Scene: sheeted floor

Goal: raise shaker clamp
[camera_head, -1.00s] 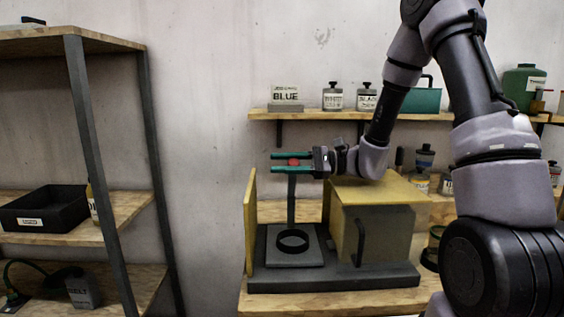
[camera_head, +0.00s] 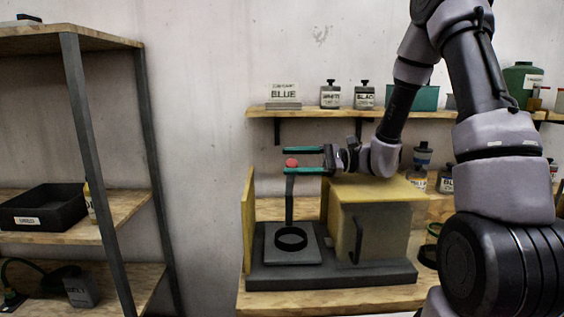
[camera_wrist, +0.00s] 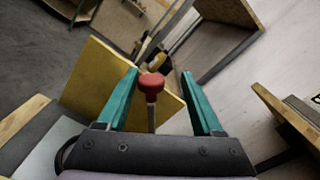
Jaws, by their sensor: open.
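The shaker (camera_head: 330,276) stands on the wooden bench, with a dark base, a yellow side panel and a yellow-topped housing. A dark upright post (camera_head: 291,199) rises behind the black ring (camera_head: 291,239) on its plate and carries a red knob (camera_head: 291,163). My gripper (camera_head: 287,160) is open, its teal fingers reaching left at the knob's height. In the wrist view the red knob (camera_wrist: 152,84) sits between the open fingers (camera_wrist: 157,77), with gaps on both sides. The clamp itself cannot be told apart from the post and knob.
A wall shelf (camera_head: 300,113) with a BLUE sign and labelled bottles is behind. Bottles (camera_head: 421,163) stand right of the housing. A shelving rack (camera_head: 100,162) with a black bin (camera_head: 42,207) is at left. The wall between is clear.

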